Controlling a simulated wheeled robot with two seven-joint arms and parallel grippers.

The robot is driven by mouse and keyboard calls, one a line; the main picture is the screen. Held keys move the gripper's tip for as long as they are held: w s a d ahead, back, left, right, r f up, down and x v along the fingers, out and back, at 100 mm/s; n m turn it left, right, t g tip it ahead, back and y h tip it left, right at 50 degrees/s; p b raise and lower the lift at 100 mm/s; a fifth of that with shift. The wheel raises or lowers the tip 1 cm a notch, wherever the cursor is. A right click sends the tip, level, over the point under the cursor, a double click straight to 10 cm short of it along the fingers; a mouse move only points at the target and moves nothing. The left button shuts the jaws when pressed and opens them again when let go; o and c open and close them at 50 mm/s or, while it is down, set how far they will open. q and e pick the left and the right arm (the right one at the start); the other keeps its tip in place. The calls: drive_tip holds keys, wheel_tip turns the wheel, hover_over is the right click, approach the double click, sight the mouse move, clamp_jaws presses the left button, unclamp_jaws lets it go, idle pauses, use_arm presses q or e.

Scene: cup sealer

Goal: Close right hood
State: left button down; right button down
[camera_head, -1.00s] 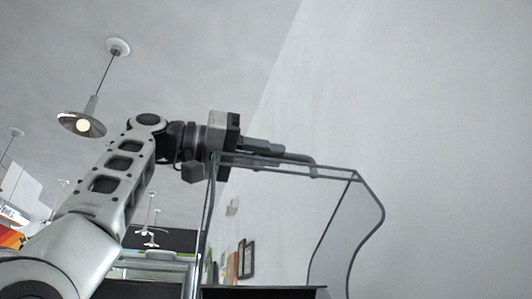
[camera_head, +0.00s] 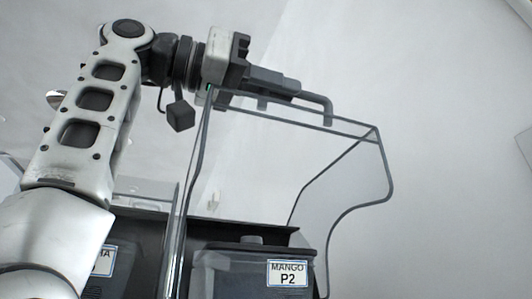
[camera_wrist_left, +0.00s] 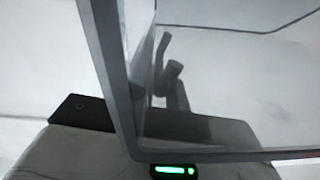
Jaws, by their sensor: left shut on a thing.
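The right hood (camera_head: 270,150) is a clear panel with dark edges. It stands raised above the dark machine in the head view, its top edge sloping down to the right. The fingertips are partly merged with the handle, so the exact contact is hard to see. In the left wrist view the hood's thick frame edge (camera_wrist_left: 110,75) crosses close in front, and dark finger or handle parts show blurred through the clear panel. My right gripper is not in view.
Below the hood stands a dark container (camera_head: 225,272) with a label (camera_head: 288,273) reading MANGO P2. Another labelled container (camera_head: 103,262) is partly hidden behind my left arm. The space right of the hood is clear, with a plain wall behind.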

use_arm(q)
drive_tip(key=shift+s+d+f+m+b, duration=0.25)
drive_tip(key=shift+s+f+b, duration=0.1)
drive_tip(key=shift+s+f, duration=0.15)
drive_tip(key=shift+s+d+f+m+b, duration=0.1)
drive_tip(key=shift+s+f+m+b, duration=0.2)
drive_tip(key=shift+f, duration=0.25)
drive_tip(key=c, duration=1.5)
unclamp_jaws()
drive_tip(key=shift+s, duration=0.1)
drive_tip(key=shift+o, duration=0.2)
drive_tip(key=b+v, duration=0.1)
drive_tip(key=v, duration=1.5)
